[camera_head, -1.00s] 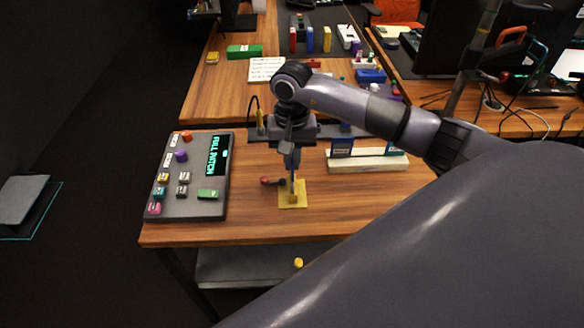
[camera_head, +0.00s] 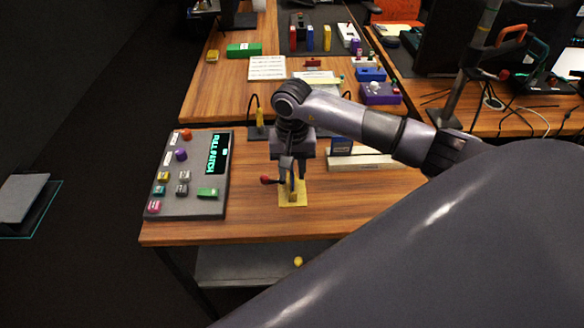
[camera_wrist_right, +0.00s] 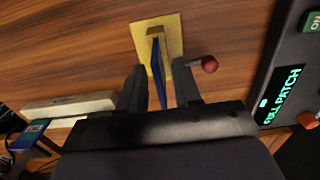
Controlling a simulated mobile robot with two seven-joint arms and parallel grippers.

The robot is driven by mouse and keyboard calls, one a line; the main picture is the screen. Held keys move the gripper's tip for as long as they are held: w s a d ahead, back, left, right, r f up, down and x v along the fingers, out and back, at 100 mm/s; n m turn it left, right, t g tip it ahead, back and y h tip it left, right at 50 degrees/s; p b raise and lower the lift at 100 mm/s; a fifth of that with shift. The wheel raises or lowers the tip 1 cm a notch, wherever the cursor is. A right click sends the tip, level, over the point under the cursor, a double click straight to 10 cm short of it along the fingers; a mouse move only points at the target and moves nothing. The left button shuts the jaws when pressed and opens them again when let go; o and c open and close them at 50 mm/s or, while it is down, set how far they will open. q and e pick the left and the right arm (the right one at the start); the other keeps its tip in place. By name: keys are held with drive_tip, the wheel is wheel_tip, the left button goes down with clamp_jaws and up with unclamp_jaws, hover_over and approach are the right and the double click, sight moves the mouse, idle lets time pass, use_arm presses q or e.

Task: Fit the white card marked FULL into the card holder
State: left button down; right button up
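A thin blue card-like piece (camera_wrist_right: 158,70) stands edge-on in a small slotted block on a yellow base plate (camera_wrist_right: 142,42), which looks like the card holder. The plate also shows in the head view (camera_head: 299,202). No FULL marking is readable on the piece, so I cannot tell which card it is. My right gripper (camera_wrist_right: 158,92) points down over the holder, its fingers either side of the blue piece with a gap visible at each side. It also shows in the head view (camera_head: 291,182). My left gripper is not in view.
A grey panel (camera_head: 189,205) with coloured buttons and a FULL PATCH screen stands left. A red-knobbed lever (camera_head: 265,180) is close beside the holder. A white rack (camera_head: 365,162) with a blue card (camera_head: 341,146) stands behind right. The table front is clear.

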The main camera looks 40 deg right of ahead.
wheel_tip(320, 180, up, 12)
drive_tip(key=b, duration=0.1)
drive_tip(key=s+a+f+m+g+y, duration=0.15)
drive_tip(key=s+a+y, duration=0.3)
drive_tip(key=a, duration=0.55)
drive_tip(key=s+a+f+m+y, duration=0.25)
drive_tip(key=a+y, duration=0.35)
drive_tip(key=a, duration=0.4)
drive_tip(key=s+a+r+m+t+y, duration=0.3)
drive_tip(key=a+r+m+t+y, duration=0.45)
drive_tip(key=m, duration=0.85)
drive_tip(key=w+d+f+m+t+h, duration=0.2)
drive_tip(key=d+f+m+t+h, duration=0.35)
drive_tip(key=m, duration=0.85)
drive_tip(key=w+d+f+m+t+h, duration=0.2)
drive_tip(key=d+f+m+t+h, duration=0.3)
drive_tip(key=m, duration=0.9)
drive_tip(key=s+d+f+m+g+h, duration=0.2)
drive_tip(key=s+d+f+m+g, duration=0.1)
drive_tip(key=s+f+m, duration=0.3)
drive_tip(key=s+d+f+m+g+h, duration=0.3)
drive_tip(key=s+f+m, duration=0.3)
drive_tip(key=f+m, duration=0.3)
drive_tip(key=shift+s+d+f+p, duration=0.2)
drive_tip(key=shift+d+f+p, duration=0.2)
drive_tip(key=shift+d+f, duration=0.4)
